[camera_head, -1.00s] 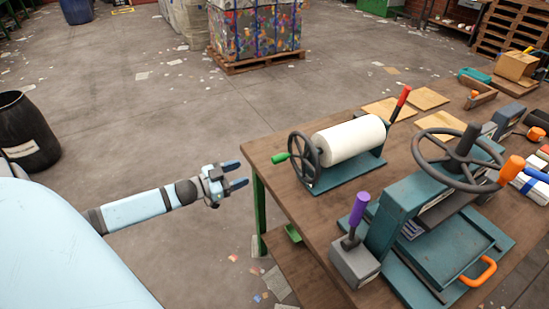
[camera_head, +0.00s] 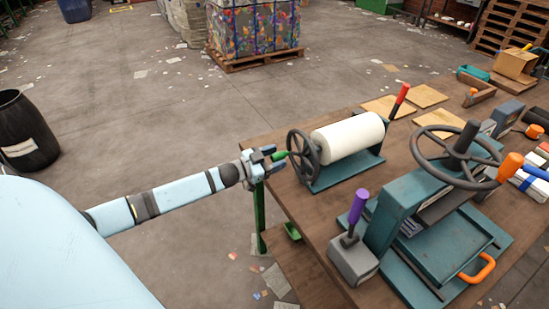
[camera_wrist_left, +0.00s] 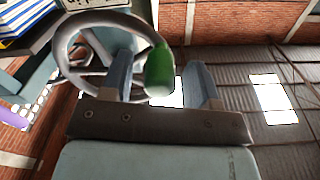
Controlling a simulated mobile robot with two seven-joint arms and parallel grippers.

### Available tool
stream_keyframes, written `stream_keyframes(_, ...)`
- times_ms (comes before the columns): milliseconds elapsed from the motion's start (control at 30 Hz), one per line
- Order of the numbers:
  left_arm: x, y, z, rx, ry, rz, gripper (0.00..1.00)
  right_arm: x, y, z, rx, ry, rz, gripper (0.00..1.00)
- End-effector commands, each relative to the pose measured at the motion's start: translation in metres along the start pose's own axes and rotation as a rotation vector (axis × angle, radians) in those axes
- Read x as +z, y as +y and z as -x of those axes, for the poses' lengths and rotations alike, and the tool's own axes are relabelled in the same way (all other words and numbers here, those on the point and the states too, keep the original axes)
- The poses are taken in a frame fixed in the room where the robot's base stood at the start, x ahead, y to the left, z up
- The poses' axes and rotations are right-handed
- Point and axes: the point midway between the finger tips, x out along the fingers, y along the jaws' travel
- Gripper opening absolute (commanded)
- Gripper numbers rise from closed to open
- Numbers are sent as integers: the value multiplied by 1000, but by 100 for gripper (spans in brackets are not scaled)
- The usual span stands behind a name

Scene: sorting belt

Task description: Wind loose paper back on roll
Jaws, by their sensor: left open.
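The white paper roll (camera_head: 347,138) lies across a teal stand (camera_head: 345,172) on the wooden table. A dark spoked crank wheel (camera_head: 303,157) is at its left end, with a green handle (camera_head: 280,155) sticking out to the left. A red-topped lever (camera_head: 399,99) stands at the roll's right end. My left gripper (camera_head: 273,159) is open at the green handle. In the left wrist view the green handle (camera_wrist_left: 159,70) shows between the two fingers (camera_wrist_left: 162,80), nearer the left one, with the wheel (camera_wrist_left: 85,50) behind. Contact cannot be told. My right gripper is not in view.
A teal press with a large handwheel (camera_head: 457,157) fills the table's right side. A purple-handled lever (camera_head: 357,213) stands on a grey block at the front. Flat brown boards (camera_head: 390,107) lie behind the roll.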

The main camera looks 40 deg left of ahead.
Motion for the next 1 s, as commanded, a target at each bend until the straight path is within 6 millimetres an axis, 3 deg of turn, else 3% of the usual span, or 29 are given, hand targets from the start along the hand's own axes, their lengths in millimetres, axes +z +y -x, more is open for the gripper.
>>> stream_keyframes(167,0,0,0,0,0,0,55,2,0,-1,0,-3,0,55)
stream_keyframes(400,0,0,0,0,0,0,2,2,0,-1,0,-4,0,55)
stream_keyframes(433,0,0,0,0,0,0,0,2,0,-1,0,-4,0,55)
stream_keyframes(767,-3,-2,0,0,1,-35,0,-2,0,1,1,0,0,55)
stream_keyframes(1000,-12,-9,0,0,0,-169,0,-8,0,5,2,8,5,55)
